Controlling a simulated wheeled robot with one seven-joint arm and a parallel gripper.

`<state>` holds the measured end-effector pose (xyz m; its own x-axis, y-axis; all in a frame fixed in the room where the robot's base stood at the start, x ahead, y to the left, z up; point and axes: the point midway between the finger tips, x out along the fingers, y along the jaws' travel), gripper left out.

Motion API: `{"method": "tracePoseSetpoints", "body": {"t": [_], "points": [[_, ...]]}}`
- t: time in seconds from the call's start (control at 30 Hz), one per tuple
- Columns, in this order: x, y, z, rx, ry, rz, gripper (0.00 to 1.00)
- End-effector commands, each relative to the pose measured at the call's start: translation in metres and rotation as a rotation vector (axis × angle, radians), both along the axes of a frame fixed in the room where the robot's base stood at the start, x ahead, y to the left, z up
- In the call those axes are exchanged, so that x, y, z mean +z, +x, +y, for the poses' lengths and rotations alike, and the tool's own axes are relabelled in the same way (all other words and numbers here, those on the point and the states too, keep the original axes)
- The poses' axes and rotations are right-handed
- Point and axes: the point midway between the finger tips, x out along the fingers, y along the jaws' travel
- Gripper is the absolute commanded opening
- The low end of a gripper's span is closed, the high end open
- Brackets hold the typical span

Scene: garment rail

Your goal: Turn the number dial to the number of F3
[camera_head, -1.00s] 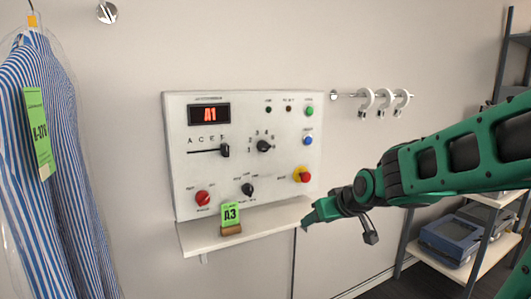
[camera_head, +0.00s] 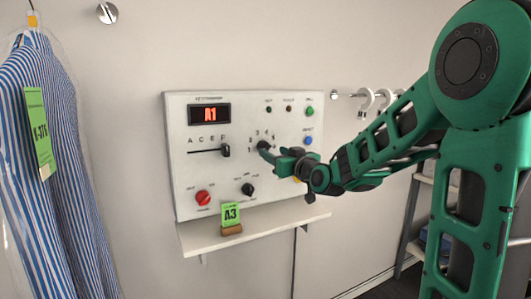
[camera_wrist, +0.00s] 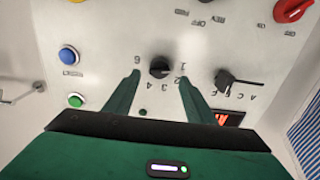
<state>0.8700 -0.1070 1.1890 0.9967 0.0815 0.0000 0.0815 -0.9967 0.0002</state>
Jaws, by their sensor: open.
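The number dial is a black knob (camera_wrist: 159,66) on the white control panel (camera_head: 178,180); numbers ring it. In the wrist view, upside down, it stands between my open fingers (camera_wrist: 159,78), which look apart from it. Its pointer direction is unclear. In the head view my gripper (camera_head: 268,153) reaches the dial from the lower right and partly covers it. The red display (camera_head: 209,115) reads A1. The black letter slider (camera_head: 225,151) stands at the right end, under F. A green ticket (camera_head: 230,214) reading A3 stands on the shelf below.
A red knob (camera_head: 203,198) and a black selector (camera_head: 248,189) are low on the panel. Green (camera_head: 309,111) and blue (camera_head: 307,140) buttons are at its right. The small shelf (camera_head: 270,229) juts out below. A striped shirt (camera_head: 60,160) hangs at left.

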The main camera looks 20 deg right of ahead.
Motion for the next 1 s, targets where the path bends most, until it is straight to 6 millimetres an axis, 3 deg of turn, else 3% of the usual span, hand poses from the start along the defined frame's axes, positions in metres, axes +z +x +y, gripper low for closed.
{"method": "tracePoseSetpoints", "body": {"t": [0.1, 0.33, 0.77, 0.93, 1.0], "points": [[-0.001, 0.022, 0.001, 0.000, 0.000, 0.001, 0.50], [0.000, 0.050, 0.004, 0.000, 0.000, 0.001, 0.50], [0.000, 0.059, 0.004, -0.002, 0.000, 0.001, 0.50], [0.000, 0.059, 0.004, -0.002, 0.000, 0.001, 0.12], [0.000, 0.059, 0.004, -0.002, 0.000, 0.001, 0.10]]}}
